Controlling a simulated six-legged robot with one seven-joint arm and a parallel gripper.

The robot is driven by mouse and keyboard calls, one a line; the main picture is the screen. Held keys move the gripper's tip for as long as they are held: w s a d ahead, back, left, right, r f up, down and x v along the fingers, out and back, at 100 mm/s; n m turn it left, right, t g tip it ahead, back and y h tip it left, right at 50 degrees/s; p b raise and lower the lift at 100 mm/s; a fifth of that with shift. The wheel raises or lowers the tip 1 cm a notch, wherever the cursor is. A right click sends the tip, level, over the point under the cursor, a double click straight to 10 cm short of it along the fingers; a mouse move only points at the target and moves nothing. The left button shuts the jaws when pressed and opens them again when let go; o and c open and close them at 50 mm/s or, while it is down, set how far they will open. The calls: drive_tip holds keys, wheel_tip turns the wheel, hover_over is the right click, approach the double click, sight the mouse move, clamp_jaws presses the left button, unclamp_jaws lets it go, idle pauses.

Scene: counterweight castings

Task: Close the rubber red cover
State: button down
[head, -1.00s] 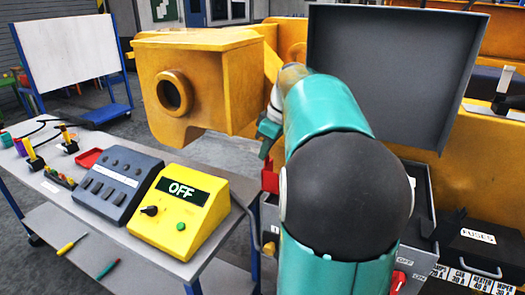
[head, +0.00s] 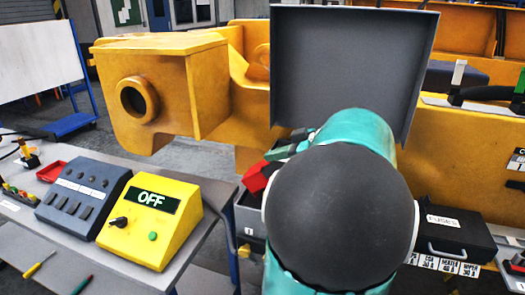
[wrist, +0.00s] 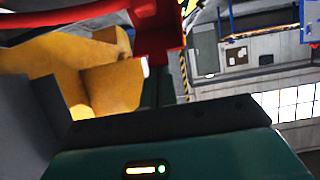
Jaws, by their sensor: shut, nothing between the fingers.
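The red rubber cover (head: 258,178) shows in the head view at the left edge of an open grey box, left of my arm. Only part of it is visible and its hinge is hidden. In the wrist view red parts (wrist: 157,28) fill the top middle, close to the camera. My gripper (head: 284,150) is beside the red cover in the head view, mostly hidden behind my rounded arm link. It is shut with nothing held. I cannot tell whether it touches the cover.
The grey box's large lid (head: 350,65) stands upright behind my arm. A yellow OFF panel (head: 150,220) and a grey switch console (head: 82,198) sit on a bench at left. A black fuse case (head: 455,232) is at right. A yellow casting (head: 190,90) stands behind.

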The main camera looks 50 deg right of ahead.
drive_tip(key=shift+s+d+f, duration=0.3)
drive_tip(key=shift+s+f, duration=0.25)
drive_tip(key=shift+s, duration=0.25)
drive_tip(key=shift+s+d+f, duration=0.25)
drive_tip(key=shift+s+f, duration=0.25)
drive_tip(key=shift+s, duration=0.25)
